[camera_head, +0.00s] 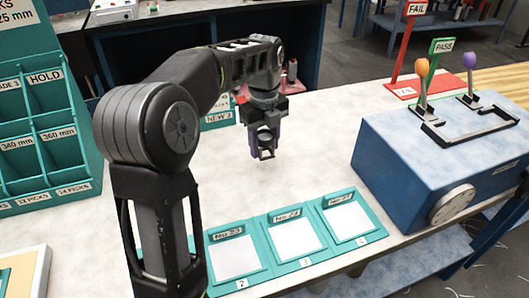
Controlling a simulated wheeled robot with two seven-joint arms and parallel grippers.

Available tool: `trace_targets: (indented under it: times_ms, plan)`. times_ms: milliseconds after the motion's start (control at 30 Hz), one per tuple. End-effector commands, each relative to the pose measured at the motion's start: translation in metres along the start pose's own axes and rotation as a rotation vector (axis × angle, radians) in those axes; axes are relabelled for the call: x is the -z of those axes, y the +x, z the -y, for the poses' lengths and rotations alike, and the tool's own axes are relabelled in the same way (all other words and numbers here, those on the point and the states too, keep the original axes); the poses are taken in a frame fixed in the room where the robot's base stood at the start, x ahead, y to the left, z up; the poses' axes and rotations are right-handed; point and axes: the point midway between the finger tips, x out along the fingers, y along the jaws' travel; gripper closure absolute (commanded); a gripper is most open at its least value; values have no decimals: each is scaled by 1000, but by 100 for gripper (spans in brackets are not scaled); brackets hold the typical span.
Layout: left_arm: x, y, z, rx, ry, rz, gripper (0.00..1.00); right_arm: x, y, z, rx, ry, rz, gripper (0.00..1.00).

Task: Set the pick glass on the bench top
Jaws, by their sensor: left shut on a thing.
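My left arm reaches in from the left, and its gripper (265,122) points down above the bench top (320,140). It is shut on a small dark, frame-like thing with a purple part, which looks like the pick glass (266,146). The pick glass hangs below the jaws, behind the teal card trays. I cannot tell how large the gap under it is. The jaws hide part of it. My right gripper is not in view.
Teal trays with white cards (296,236) lie along the front edge. A blue box with levers, a handle and a dial (430,160) stands at right. Red FAIL (405,88) and green PASS signs stand behind it. A teal labelled rack (45,135) is at left. Mid-bench is clear.

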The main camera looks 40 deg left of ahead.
Motion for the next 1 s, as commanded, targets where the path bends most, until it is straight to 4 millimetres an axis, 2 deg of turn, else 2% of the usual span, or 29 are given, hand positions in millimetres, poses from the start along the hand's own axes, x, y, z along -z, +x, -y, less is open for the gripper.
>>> trace_targets:
  times_ms: [200, 600, 633, 900, 1000]
  plan:
    - [0, 29, 0, -2, 0, -1, 96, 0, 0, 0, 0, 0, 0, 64]
    - [0, 34, 0, 0, 0, 0, 96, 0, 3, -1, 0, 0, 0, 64]
    - [0, 34, 0, 0, 0, 0, 54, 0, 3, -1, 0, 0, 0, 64]
    - [0, 33, 0, 0, 0, 0, 33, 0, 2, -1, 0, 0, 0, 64]
    - [0, 33, 0, 0, 0, 0, 33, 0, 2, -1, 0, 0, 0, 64]
